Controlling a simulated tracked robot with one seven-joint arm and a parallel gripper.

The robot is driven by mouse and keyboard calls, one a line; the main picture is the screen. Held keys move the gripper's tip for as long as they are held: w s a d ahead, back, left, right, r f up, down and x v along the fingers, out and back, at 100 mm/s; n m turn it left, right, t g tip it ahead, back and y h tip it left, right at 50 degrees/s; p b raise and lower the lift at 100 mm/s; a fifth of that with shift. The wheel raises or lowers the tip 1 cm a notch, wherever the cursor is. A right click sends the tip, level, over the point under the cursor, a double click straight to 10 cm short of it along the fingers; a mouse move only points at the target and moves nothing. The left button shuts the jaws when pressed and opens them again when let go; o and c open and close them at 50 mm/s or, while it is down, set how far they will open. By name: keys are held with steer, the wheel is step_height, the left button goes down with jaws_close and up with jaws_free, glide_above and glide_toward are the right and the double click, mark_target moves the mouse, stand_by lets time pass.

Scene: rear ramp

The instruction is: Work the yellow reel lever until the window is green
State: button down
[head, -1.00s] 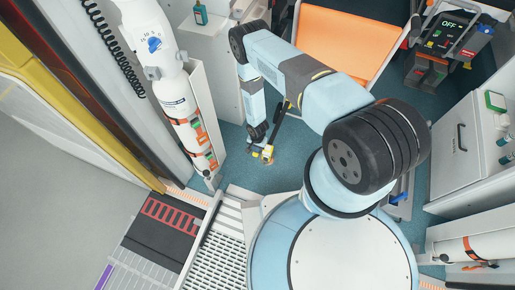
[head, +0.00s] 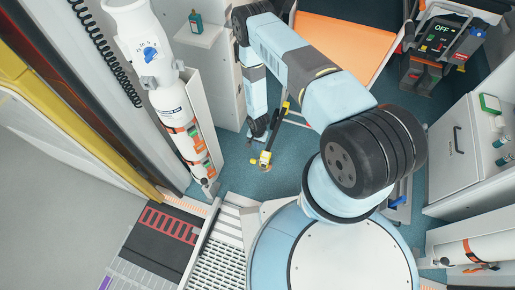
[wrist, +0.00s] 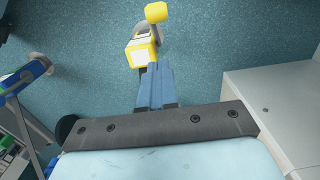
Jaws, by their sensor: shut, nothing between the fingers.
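The yellow reel lever (head: 265,158) shows in the head view as a small yellow part with a round yellow knob, low over the blue floor, at the end of a black and yellow bar. In the wrist view a yellow housing (wrist: 142,54) with a pale patch and a round yellow knob (wrist: 156,12) lie just beyond my fingertips. My gripper (wrist: 157,70) is shut and empty, its blue-grey fingers overlapping the housing's lower edge in the picture. I cannot tell if they touch it. The window's colour is too small to make out.
A white cylinder with orange straps (head: 172,110) stands on the left. An orange panel (head: 345,45) is behind my arm, and a white cabinet (head: 465,150) is on the right. A ramp with a ribbed step (head: 215,250) lies in front. Blue floor (head: 245,180) around the lever is clear.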

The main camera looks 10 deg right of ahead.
mark_target(253, 161)
steer(key=c, duration=1.8)
jaws_free()
steer(key=r, duration=0.6)
steer(key=shift+s+a+r, duration=0.15)
steer(key=shift+s, duration=0.15)
steer(key=shift+o, duration=0.6)
steer(key=shift+s+a, duration=0.2)
steer(key=shift+s, duration=0.1)
steer(key=o, duration=0.4)
steer(key=s+a+f, duration=0.2)
steer(key=s+f, duration=0.1)
steer(key=shift+s+f, duration=0.15)
steer(key=shift+s, duration=0.1)
steer(key=shift+o, duration=0.9)
steer(key=shift+s+f, duration=0.15)
steer(key=shift+f, duration=0.1)
steer(key=shift+o, duration=0.9)
steer(key=shift+f, duration=0.35)
steer(key=shift+o, duration=0.8)
step_height(253, 161, down, 13)
steer(key=shift+a+r, duration=0.1)
steer(key=shift+a, duration=0.05)
